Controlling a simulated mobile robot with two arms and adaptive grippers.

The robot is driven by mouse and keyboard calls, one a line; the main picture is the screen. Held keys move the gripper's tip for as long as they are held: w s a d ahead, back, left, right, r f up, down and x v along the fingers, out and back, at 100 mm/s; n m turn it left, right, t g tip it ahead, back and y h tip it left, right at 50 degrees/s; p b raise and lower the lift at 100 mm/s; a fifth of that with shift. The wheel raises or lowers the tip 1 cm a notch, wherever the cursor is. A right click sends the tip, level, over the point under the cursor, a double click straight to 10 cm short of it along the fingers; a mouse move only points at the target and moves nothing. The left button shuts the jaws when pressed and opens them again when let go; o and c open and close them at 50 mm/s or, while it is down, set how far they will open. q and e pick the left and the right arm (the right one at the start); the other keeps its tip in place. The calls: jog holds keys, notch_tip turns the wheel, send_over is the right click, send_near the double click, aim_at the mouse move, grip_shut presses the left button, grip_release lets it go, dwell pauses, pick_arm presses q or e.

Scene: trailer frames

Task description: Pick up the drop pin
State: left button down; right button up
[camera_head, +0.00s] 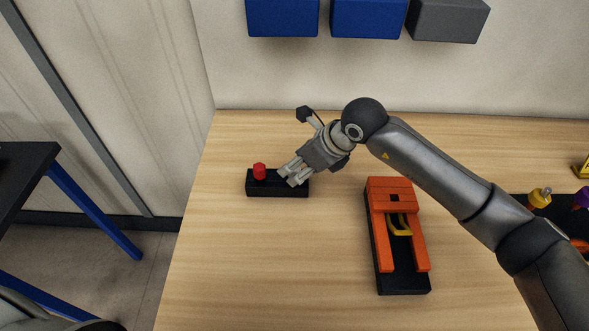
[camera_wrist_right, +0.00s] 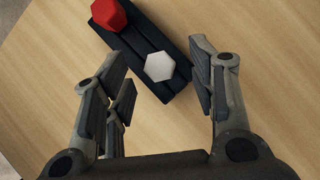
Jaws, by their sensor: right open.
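A black block (camera_head: 262,189) lies near the left of the wooden table. A red hexagonal-headed pin (camera_head: 259,171) stands at its left end. In the right wrist view the block (camera_wrist_right: 150,47) carries the red pin (camera_wrist_right: 107,14) and a white hexagonal-headed pin (camera_wrist_right: 159,67). Neither is marked, so I cannot tell which is the drop pin. My right gripper (camera_head: 289,175) is over the block's right end and hides the white pin in the head view. In the wrist view its open fingers (camera_wrist_right: 160,80) are on either side of the white pin, apart from it. My left gripper is out of view.
An orange and black fixture (camera_head: 390,185) with a yellow part (camera_head: 399,231) stands on the table (camera_head: 230,270) right of the block. A dark tray with coloured-handled items (camera_head: 540,198) is at the right edge. Blue bins (camera_head: 283,17) hang on the back wall. The front-left table area is clear.

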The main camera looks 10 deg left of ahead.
jog(key=shift+x, duration=1.35)
jog(key=shift+r, duration=0.1)
grip_shut()
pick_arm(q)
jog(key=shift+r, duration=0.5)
